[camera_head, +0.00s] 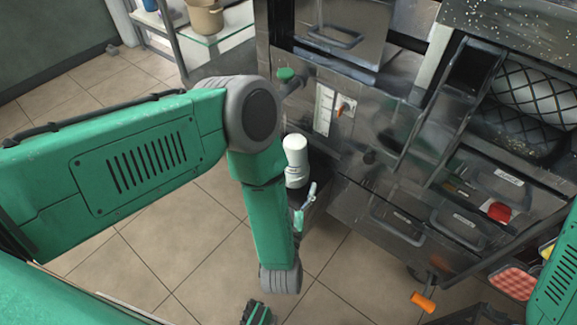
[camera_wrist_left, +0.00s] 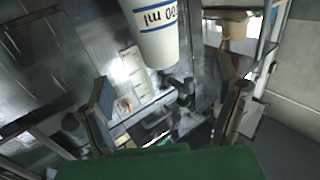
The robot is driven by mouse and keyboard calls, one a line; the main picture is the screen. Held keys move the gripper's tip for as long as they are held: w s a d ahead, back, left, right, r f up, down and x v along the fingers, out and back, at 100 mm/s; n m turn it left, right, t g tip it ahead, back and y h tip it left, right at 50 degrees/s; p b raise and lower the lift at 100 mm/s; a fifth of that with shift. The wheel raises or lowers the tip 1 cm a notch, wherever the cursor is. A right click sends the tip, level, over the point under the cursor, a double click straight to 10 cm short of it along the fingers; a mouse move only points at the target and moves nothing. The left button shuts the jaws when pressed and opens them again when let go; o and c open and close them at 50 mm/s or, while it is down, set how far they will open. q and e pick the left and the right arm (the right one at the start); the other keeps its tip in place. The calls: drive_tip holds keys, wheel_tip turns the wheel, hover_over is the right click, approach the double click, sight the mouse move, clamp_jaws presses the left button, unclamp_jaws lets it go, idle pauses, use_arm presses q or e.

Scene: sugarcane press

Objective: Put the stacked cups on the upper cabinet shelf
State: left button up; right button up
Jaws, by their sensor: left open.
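A white cup or cup stack (camera_head: 295,150) shows just right of my green left forearm in the head view. In the left wrist view the white cup (camera_wrist_left: 157,35) has blue bands and an upside-down "ml" marking, and is cut off by the top edge. I cannot tell how many cups are nested. My left gripper (camera_wrist_left: 170,92) is open, with its dark fingers spread to either side below the cup in that picture. Contact with the cup does not show. A glass shelf (camera_head: 222,38) with a tan pot stands at the upper left in the head view.
The steel press counter with drawers (camera_head: 397,222) fills the right side. A white panel strip (camera_head: 324,108) and a green knob (camera_head: 286,73) are on its front. An orange handle (camera_head: 423,302) sticks out low. Tiled floor (camera_head: 190,245) lies open below my left arm.

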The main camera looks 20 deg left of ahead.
sight(293, 161)
use_arm(q)
drive_tip(key=x, duration=0.2)
drive_tip(key=b+x, duration=0.1)
drive_tip(key=x, duration=0.1)
drive_tip(key=d+x, duration=0.1)
drive_tip(key=shift+w+a, duration=0.15)
drive_tip(key=shift+w, duration=0.4)
drive_tip(key=shift+w+r+b, duration=0.1)
drive_tip(key=shift+w+b, duration=0.3)
drive_tip(key=shift+w, duration=0.1)
drive_tip(key=w, duration=0.1)
drive_tip(key=w+a+b, duration=0.2)
drive_tip(key=w, duration=0.1)
drive_tip(key=shift+w+a+f, duration=0.1)
drive_tip(key=shift+f, duration=0.15)
drive_tip(key=shift+w, duration=0.25)
drive_tip(key=shift+r, duration=0.1)
drive_tip(key=shift+d, duration=0.25)
drive_tip(key=shift+c, duration=0.4)
drive_tip(key=shift+r, duration=0.1)
drive_tip(key=c, duration=0.7)
drive_tip(key=shift+a, duration=0.1)
drive_tip(key=c, duration=1)
drive_tip(key=shift+o, duration=0.2)
drive_tip(key=shift+a, duration=0.1)
use_arm(e)
drive_tip(key=f, duration=0.4)
drive_tip(key=shift+d+f, duration=0.2)
drive_tip(key=shift+f, duration=0.1)
